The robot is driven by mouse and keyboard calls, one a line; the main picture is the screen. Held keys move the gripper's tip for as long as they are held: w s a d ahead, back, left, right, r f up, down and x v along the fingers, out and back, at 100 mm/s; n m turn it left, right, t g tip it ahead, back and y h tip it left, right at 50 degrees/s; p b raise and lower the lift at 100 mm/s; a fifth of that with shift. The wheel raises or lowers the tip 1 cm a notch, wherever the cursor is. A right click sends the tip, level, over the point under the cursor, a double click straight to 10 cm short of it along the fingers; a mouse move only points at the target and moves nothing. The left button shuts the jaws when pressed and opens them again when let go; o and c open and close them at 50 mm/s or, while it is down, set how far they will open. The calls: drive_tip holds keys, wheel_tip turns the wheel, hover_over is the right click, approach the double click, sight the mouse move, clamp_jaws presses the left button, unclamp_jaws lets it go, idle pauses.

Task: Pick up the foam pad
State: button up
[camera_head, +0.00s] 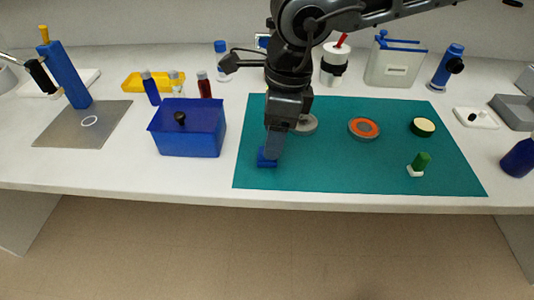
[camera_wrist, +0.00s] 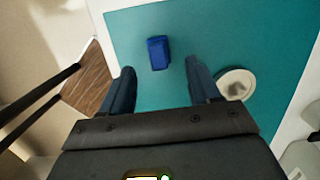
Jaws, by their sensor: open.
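A small blue block (camera_head: 267,158), which looks like the foam pad, lies on the teal mat (camera_head: 340,165) near its front left corner. In the wrist view the blue block (camera_wrist: 158,53) lies beyond the fingertips, roughly centred between them. My gripper (camera_head: 274,147) is above the block, pointing down; in the wrist view its two fingers (camera_wrist: 160,80) are apart with nothing between them. In the head view the fingers partly hide the block. I cannot tell the exact height of the fingertips over it.
A grey disc (camera_head: 304,125) lies just right of my gripper; it also shows in the wrist view (camera_wrist: 236,84). An orange-rimmed disc (camera_head: 364,128), a dark-rimmed disc (camera_head: 422,127) and a green piece (camera_head: 421,162) lie farther right. A blue bin (camera_head: 190,135) stands left of the mat.

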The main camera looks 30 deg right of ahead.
drive_tip(key=shift+w+a+f+p, duration=0.1)
drive_tip(key=shift+a+f, duration=0.05)
drive_tip(key=shift+f, duration=0.6)
drive_tip(key=shift+w+a+f+p, duration=0.1)
drive_tip(key=shift+a+f, duration=0.1)
drive_tip(key=shift+f, duration=0.6)
drive_tip(key=shift+w+a+f+p, duration=0.1)
drive_tip(key=shift+a+f, duration=0.05)
drive_tip(key=shift+f, duration=0.6)
drive_tip(key=shift+c, duration=0.4)
drive_tip(key=c, duration=1)
drive_tip(key=shift+c, duration=0.2)
drive_tip(key=shift+r, duration=0.1)
drive_tip(key=shift+r, duration=0.4)
wheel_tip(320, 180, up, 3)
drive_tip(key=shift+f+b, duration=0.2)
drive_tip(key=shift+b, duration=0.1)
drive_tip(key=s+d+r+b, duration=0.1)
drive_tip(key=s+d+r, duration=0.5)
drive_tip(key=s, duration=0.3)
drive_tip(key=shift+s+d+r, duration=0.25)
drive_tip(key=shift+s+r, duration=0.15)
drive_tip(key=shift+r, duration=0.35)
